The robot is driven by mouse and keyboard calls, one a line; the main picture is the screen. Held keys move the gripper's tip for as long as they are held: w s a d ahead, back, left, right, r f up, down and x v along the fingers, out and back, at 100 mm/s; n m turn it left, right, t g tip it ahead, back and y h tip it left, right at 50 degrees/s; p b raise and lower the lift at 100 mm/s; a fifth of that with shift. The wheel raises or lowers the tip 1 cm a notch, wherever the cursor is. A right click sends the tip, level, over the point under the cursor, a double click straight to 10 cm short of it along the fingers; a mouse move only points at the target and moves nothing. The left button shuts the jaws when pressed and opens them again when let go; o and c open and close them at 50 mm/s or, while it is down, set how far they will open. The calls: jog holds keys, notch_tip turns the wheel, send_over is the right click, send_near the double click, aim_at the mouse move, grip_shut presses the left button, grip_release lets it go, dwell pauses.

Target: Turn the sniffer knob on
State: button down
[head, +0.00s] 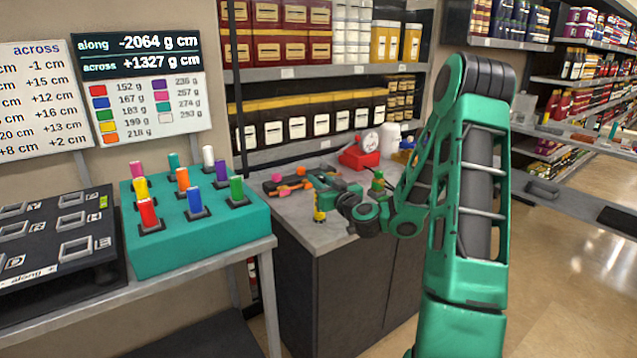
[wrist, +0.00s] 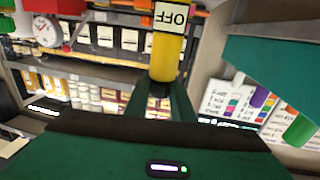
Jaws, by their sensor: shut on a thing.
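My gripper (wrist: 160,100) is shut on a yellow cylinder (wrist: 167,57) in the wrist view. The cylinder has a dark end between my fingers and a white label reading OFF at its other end. In the head view my gripper (head: 322,184) is over the grey counter (head: 300,226), with a small yellow piece (head: 320,215) just below it. A red unit (head: 360,158) with a round white gauge stands behind on the counter, and the gauge (wrist: 46,32) also shows in the wrist view. I cannot tell for certain which part is the sniffer knob.
A teal block (head: 170,246) with several coloured pegs stands on the left table. Orange pieces (head: 276,177) lie on the counter left of my gripper, and a small green item (head: 377,183) stands to its right. Stocked shelves rise behind. Open floor is at the right.

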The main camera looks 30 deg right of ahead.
jog(key=n+y, duration=0.2)
jog(key=y, duration=0.1)
jog(key=n+y, duration=0.2)
jog(key=y, duration=0.1)
jog(key=shift+d+f+n+g+y, duration=0.2)
jog(key=shift+n+g+y, duration=0.1)
jog(key=shift+y, duration=0.1)
jog(key=n+g+y, duration=0.1)
jog(key=n+y, duration=0.1)
jog(key=y, duration=0.1)
jog(key=n+g+y, duration=0.2)
jog(key=y, duration=0.1)
jog(key=n+g+y, duration=0.4)
jog(key=shift+g, duration=0.4)
jog(key=shift+n+g+y, duration=0.9)
jog(key=shift+n+g, duration=0.3)
jog(key=shift+g, duration=0.4)
jog(key=shift+a+n+g+y, duration=0.1)
jog(key=shift+n+g+y, duration=0.4)
jog(key=shift+n+g, duration=0.85)
jog(key=shift+m+g, duration=0.25)
jog(key=c, duration=1.5)
grip_release()
jog(key=shift+r, duration=0.1)
jog(key=shift+s+d, duration=0.3)
jog(key=shift+d, duration=1.5)
jog(key=shift+s+d, duration=0.3)
jog(key=shift+d, duration=1.45)
jog(key=shift+s+d, duration=0.3)
jog(key=shift+d, duration=1.5)
